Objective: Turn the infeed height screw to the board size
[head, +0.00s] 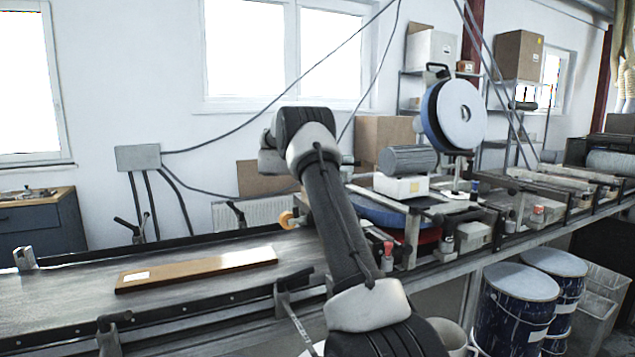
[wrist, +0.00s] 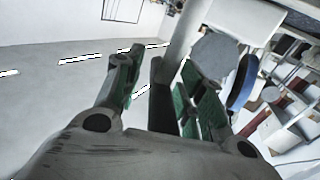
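In the head view my arm covers the gripper. A flat brown board (head: 196,269) with a small white label lies on the conveyor belt (head: 60,292), left of my arm. Small red-topped fittings (head: 388,256) stand along the machine's front rail, right of my arm. I cannot tell which part is the infeed height screw. In the wrist view a grey cylinder and a blue disc (wrist: 242,82) show beyond the right finger.
The machine carries a grey motor (head: 408,160) and a large blue-and-white disc (head: 460,114). An orange wheel (head: 287,220) sits at the belt's far edge. Blue drums (head: 513,310) stand on the floor at right. A grey wall box (head: 138,157) has hanging cables.

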